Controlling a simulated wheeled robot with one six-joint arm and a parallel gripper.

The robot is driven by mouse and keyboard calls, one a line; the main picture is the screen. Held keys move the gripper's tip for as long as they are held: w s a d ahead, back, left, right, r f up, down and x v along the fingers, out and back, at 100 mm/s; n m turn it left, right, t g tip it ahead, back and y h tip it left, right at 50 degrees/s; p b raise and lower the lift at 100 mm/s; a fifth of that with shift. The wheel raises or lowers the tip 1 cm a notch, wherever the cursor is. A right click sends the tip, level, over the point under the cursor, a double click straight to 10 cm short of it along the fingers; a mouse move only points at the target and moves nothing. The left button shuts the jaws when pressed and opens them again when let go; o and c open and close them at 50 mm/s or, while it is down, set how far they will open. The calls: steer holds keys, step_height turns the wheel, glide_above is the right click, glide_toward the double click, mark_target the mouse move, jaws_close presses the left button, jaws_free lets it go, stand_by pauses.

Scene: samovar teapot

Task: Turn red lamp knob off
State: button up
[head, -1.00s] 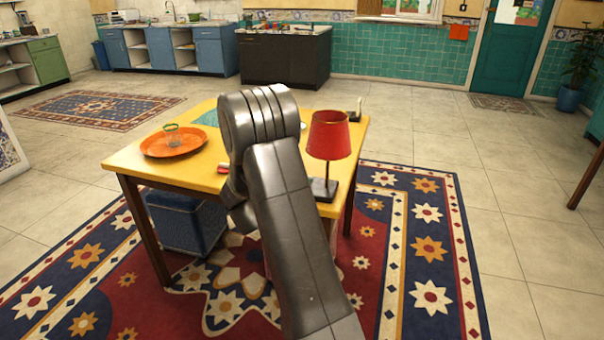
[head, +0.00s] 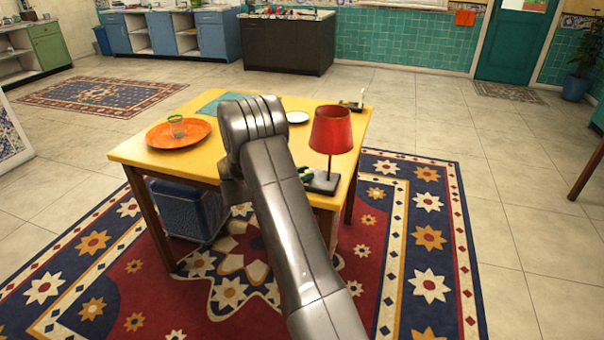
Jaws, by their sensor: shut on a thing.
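The red lamp (head: 331,130) has a red shade on a thin stem and a dark flat base (head: 323,183). It stands upright at the front right of the yellow table (head: 190,160). I cannot make out its knob. My grey arm crosses the middle of the view, with its bend over the table to the left of the lamp. My gripper is hidden behind the arm, so I cannot see whether it touches the lamp. A small dark and green thing (head: 305,173) shows between my arm and the lamp base; I cannot tell what it is.
A white saucer (head: 297,117) and a teal cloth (head: 222,103) lie farther back.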

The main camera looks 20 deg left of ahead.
steer(key=o, duration=1)
steer(key=shift+a, duration=0.1)
steer(key=v, duration=1.3)
steer(key=shift+s+a+p, duration=0.25)
steer(key=shift+p, duration=0.05)
steer(key=shift+d, duration=0.1)
steer(key=x, duration=1.3)
steer(key=shift+w+d+b, duration=0.25)
steer(key=shift+b, duration=0.1)
